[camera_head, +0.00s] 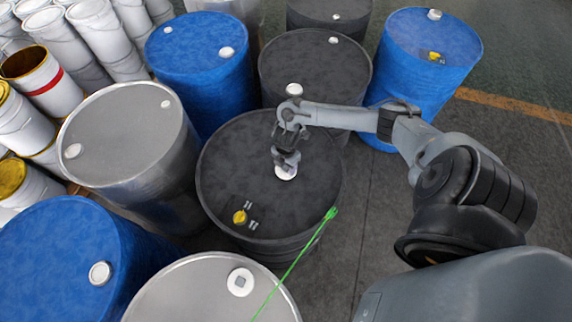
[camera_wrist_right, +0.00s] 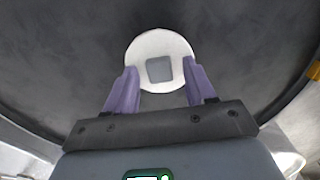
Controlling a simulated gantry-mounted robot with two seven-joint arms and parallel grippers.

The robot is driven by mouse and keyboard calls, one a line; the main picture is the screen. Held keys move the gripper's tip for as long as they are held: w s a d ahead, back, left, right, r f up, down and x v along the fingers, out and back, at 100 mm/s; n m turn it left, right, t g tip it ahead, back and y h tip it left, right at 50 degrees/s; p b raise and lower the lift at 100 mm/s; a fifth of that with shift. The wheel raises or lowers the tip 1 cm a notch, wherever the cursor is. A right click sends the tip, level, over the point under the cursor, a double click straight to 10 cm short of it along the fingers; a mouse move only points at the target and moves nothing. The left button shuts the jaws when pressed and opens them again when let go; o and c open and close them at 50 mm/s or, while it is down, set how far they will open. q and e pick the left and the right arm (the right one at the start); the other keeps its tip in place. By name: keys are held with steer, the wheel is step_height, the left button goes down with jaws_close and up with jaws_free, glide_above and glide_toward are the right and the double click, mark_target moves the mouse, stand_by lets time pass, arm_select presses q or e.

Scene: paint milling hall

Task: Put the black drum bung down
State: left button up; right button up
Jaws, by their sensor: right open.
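The black drum (camera_head: 235,160) stands in the middle of the head view. A white round bung (camera_head: 286,174) with a grey square centre is at the right part of its lid; it also shows in the right wrist view (camera_wrist_right: 160,45). My right gripper (camera_head: 285,160) is directly above the bung. In the wrist view its two purple fingers (camera_wrist_right: 158,85) are apart, one on each side of the bung's near edge. I cannot tell whether the fingers touch it, or whether it sits in a hole or on the lid. My left gripper is not in view.
A yellow cap (camera_head: 239,216) lies on the black drum's lid near small grey marks. A green clip (camera_head: 331,213) with a green line is at its rim. Blue drums (camera_head: 200,45), grey drums (camera_head: 120,125) and other black drums (camera_head: 315,65) crowd around.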

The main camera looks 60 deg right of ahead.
mark_target(286, 167)
step_height(286, 167, up, 11)
steer(key=p, duration=0.2)
steer(key=w+a+m+t+y, duration=0.2)
steer(key=a+t, duration=0.4)
steer(key=a, duration=1.9)
steer(key=s+d+r+m+g+h, duration=0.1)
steer(key=s+d+r+m+g, duration=0.1)
steer(key=s+r+m, duration=0.4)
steer(key=s+m, duration=0.5)
steer(key=s, duration=0.1)
steer(key=shift+s+d+r+m+h, duration=0.15)
steer(key=shift+d+m+h, duration=0.15)
steer(key=shift+m+h, duration=0.1)
step_height(286, 167, up, 10)
steer(key=p, duration=1)
steer(key=shift+r, duration=0.15)
